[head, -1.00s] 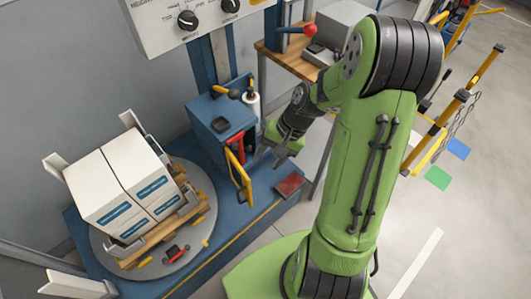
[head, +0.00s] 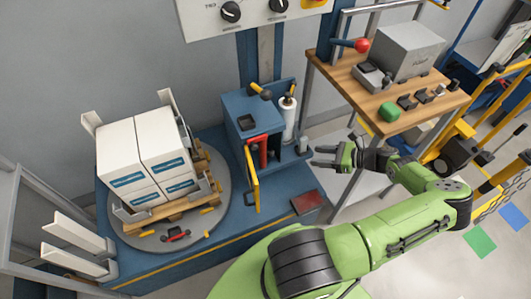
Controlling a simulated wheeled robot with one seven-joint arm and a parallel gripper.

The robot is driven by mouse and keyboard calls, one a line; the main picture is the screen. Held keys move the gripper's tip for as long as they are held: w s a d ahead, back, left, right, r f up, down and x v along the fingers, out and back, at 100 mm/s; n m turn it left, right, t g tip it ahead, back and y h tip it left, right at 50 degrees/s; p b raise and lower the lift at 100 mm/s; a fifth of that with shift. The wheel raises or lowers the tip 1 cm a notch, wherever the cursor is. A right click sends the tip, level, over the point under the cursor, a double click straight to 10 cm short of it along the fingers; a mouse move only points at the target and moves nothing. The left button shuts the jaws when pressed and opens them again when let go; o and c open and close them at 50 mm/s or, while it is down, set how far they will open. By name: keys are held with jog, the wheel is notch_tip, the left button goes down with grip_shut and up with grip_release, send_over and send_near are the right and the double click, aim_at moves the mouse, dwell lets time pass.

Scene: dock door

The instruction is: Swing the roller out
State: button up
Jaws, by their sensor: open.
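A blue cabinet (head: 250,122) stands on the blue machine base, with its yellow-edged door (head: 253,180) hanging open at the front. A red upright part (head: 264,150) shows inside the cabinet. A white roll (head: 289,118) stands upright at the cabinet's right side, with a yellow-and-black handle (head: 290,92) above it. I cannot tell for certain which of these is the roller. My gripper (head: 318,156) is open and empty, to the right of the cabinet and lower right of the white roll, with its fingers pointing left.
White boxes (head: 145,150) stand on a pallet on the round grey turntable (head: 222,202) at left. A wooden bench (head: 345,72) with a grey box (head: 408,50) and a red-knobbed lever (head: 361,45) stands behind my gripper. A red pad (head: 306,202) lies on the base's right end.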

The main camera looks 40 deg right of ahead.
jog(key=b+x, duration=0.3)
jog(key=x, duration=1.2)
jog(key=shift+w+a+f, duration=0.2)
jog(key=shift+a, duration=0.05)
jog(key=shift+c, duration=0.5)
grip_shut()
